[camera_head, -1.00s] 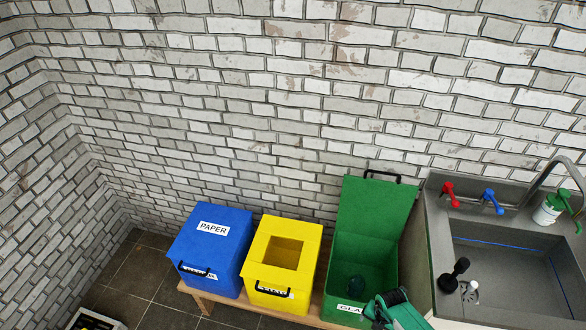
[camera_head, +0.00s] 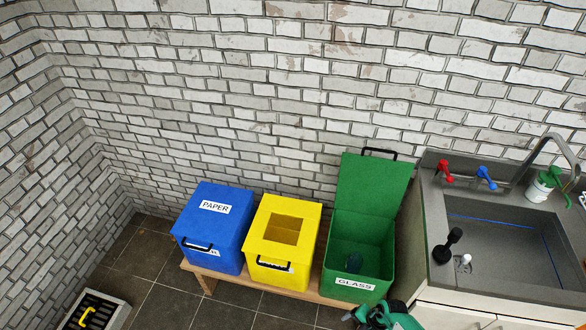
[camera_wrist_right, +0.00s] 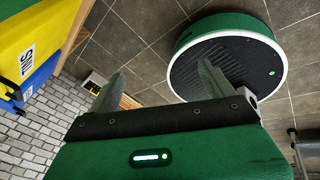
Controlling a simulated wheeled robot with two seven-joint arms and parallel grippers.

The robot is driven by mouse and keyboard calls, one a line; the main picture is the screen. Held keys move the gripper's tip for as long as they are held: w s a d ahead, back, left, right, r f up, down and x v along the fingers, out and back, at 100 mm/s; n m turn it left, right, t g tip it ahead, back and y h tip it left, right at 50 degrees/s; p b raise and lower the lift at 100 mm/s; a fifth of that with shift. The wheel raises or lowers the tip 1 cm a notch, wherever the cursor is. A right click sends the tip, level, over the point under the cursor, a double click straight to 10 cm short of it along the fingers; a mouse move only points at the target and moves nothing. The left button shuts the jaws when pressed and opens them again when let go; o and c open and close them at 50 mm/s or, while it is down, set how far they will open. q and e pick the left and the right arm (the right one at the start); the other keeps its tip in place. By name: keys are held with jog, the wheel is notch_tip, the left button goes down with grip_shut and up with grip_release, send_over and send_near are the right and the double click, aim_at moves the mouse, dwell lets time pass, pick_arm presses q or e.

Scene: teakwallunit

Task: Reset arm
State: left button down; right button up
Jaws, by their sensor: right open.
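My right gripper (camera_wrist_right: 160,72) shows in the right wrist view with its two grey fingers wide apart and nothing between them. It hangs over the tiled floor. In the head view, part of my green right arm (camera_head: 392,317) shows at the bottom edge, in front of the green glass bin (camera_head: 355,283). My left gripper is in neither view.
The closed blue paper bin (camera_head: 212,226) and the yellow bin (camera_head: 283,254) with a square opening stand on a low wooden bench (camera_head: 208,285). A grey sink (camera_head: 500,250) is at right.

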jog(key=s+a+f+m+t+y+b, duration=0.3)
jog(key=a+f+m+t, duration=0.1)
jog(key=a+f+m, duration=0.15)
jog(key=s+d+f+m+h+b, duration=0.25)
jog(key=s+d+f+m, duration=0.25)
jog(key=s+f+m, duration=0.3)
jog(key=s+d+f+m+h+b, duration=0.2)
jog(key=s+d+f+m+h, duration=0.25)
jog(key=s+f+m, duration=0.35)
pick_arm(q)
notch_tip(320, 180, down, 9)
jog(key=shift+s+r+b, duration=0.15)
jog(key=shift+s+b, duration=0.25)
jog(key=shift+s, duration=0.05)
pick_arm(e)
jog(key=s+f+m+g, duration=0.2)
jog(key=s+m+g, duration=0.1)
jog(key=s, duration=1.1)
jog(key=shift+s+d, duration=0.25)
jog(key=shift+d, duration=0.15)
